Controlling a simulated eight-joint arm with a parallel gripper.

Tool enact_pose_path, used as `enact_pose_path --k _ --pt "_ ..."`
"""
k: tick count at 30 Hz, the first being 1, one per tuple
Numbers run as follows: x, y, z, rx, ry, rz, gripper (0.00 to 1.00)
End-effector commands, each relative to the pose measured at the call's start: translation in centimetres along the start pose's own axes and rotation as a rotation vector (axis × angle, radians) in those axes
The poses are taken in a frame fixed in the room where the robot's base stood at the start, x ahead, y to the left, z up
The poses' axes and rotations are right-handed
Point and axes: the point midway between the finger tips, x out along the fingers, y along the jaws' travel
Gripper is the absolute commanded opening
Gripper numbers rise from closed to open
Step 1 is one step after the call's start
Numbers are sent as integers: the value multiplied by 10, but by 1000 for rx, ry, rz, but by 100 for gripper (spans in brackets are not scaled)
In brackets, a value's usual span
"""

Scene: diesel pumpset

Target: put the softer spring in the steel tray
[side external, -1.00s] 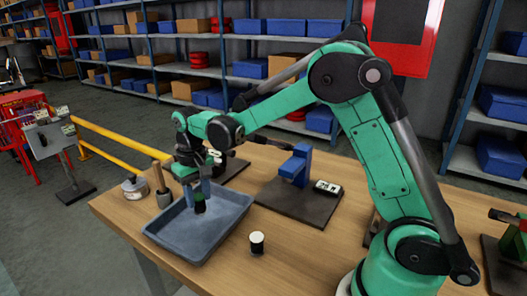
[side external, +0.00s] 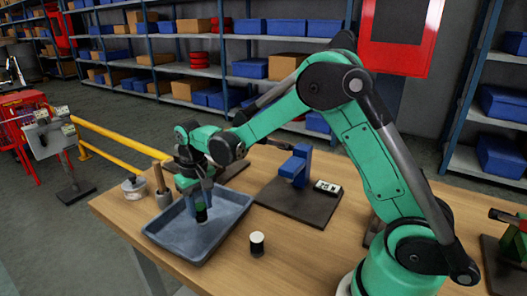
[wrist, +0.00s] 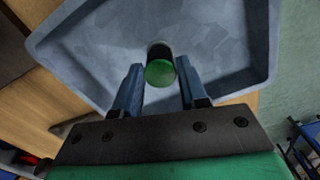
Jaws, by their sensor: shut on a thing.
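My gripper (side external: 201,200) is over the steel tray (side external: 180,240), a grey-blue shallow tray at the table's left. It is shut on a dark cylinder with a green end, the green-ended spring (side external: 201,214), held upright inside the tray's outline. In the wrist view the green end (wrist: 160,73) shows between my fingertips (wrist: 160,85), with the tray's floor (wrist: 105,40) beyond. I cannot tell whether its bottom touches the floor. A dark cylinder with a white top (side external: 257,243), perhaps the other spring, stands on the table right of the tray. Coils are too small to see.
A blue fixture (side external: 296,166) stands on a dark plate, with a small meter-like box (side external: 327,187) beside it. A round tin (side external: 135,188) and a wooden-handled tool (side external: 161,180) stand behind the tray. The tabletop between tray and plate is mostly clear.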

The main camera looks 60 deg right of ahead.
Motion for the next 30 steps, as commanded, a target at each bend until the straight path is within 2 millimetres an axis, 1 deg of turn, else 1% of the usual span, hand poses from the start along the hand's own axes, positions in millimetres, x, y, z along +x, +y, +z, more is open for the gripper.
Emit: enact_pose_path --k 17,18,20,21,22,30 --pt "7 0 0 0 0 0 0" --pt "7 0 0 0 0 0 40" --pt "7 0 0 0 0 0 57" --pt "7 0 0 0 0 0 68" --pt "7 0 0 0 0 0 74" --pt "7 0 0 0 0 0 74"
